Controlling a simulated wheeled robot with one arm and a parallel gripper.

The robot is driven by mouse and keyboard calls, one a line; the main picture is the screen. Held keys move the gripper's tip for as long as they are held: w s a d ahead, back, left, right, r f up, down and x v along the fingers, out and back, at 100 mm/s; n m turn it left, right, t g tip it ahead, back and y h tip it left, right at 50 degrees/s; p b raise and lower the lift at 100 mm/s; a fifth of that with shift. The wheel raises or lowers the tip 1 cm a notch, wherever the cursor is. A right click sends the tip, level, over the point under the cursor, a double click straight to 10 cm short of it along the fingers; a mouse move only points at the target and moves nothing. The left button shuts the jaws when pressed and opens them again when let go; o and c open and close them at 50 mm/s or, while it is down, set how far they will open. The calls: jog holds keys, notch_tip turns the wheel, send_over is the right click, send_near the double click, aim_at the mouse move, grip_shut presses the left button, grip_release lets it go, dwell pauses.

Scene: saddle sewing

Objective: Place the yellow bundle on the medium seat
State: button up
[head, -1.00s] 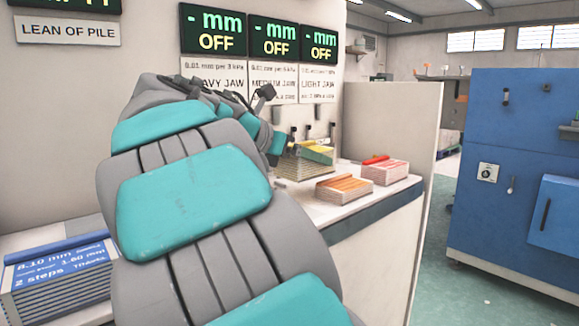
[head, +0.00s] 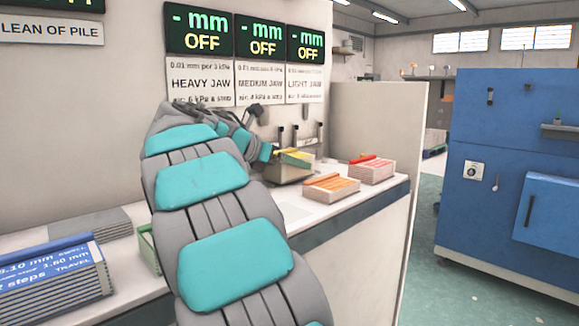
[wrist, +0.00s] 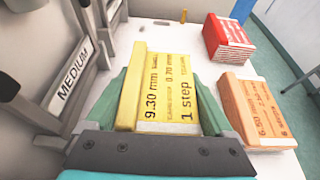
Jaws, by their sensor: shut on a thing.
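The yellow bundle (wrist: 170,90), marked 9.30 mm and 1 step, lies between the green fingers of my gripper (wrist: 168,100). My gripper is shut on its two sides. In the head view the yellow bundle (head: 296,157) shows small at the arm's far end, over the white counter by the wall. A MEDIUM label (wrist: 72,82) stands on the fixture to the left of the bundle in the wrist view. The medium seat's surface cannot be clearly made out. I cannot tell whether the bundle touches anything below.
An orange bundle (head: 331,186) and a red bundle (head: 371,168) stand on the counter to the right. A blue bundle (head: 50,275) is at the left. Upright posts (head: 295,134) rise near the wall. Bare counter (head: 308,208) shows in front of the orange bundle.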

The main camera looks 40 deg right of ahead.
jog(key=shift+f, duration=0.45)
jog(key=o, duration=1.4)
jog(key=v, duration=1.2)
jog(key=shift+p, duration=0.3)
